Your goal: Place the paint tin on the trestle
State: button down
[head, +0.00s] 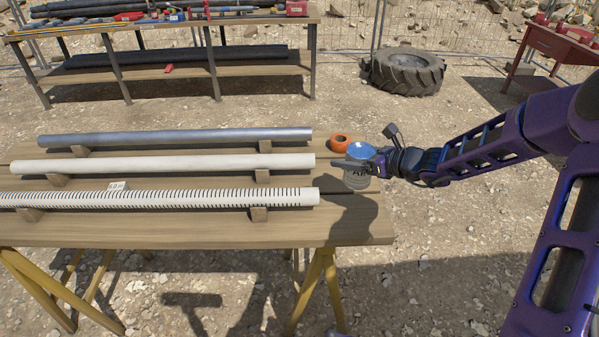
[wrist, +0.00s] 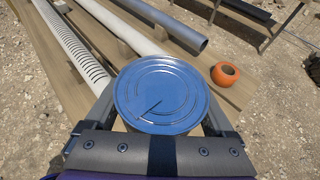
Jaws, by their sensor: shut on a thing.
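The paint tin (head: 357,181) has a blue lid and a pale side with dark lettering. It is at the right end of the trestle (head: 225,232), a wooden top on yellow legs. My gripper (head: 358,163) is shut on the tin from the right, with a finger on either side. In the wrist view the blue lid of the tin (wrist: 161,92) fills the space between the fingers. The tin's underside is hidden, so I cannot tell whether it touches the wood.
Three pipes, one grey (head: 200,136), one plain white (head: 190,163) and one slotted (head: 180,197), lie on wooden blocks left of the tin. A workbench (head: 150,75) and a tyre (head: 404,70) stand farther back.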

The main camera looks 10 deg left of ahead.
notch_tip(320, 180, down, 10)
jog(key=shift+r+b, duration=0.1)
jog(key=shift+b, duration=0.45)
grip_release()
jog(key=shift+f, duration=0.2)
jog(key=shift+r, duration=0.15)
jog(key=shift+s+d+r, duration=0.1)
jog(key=shift+d, duration=0.2)
jog(key=v, duration=1.1)
jog(key=shift+d+p, duration=0.15)
jog(key=shift+p, duration=0.25)
jog(key=shift+s, duration=0.1)
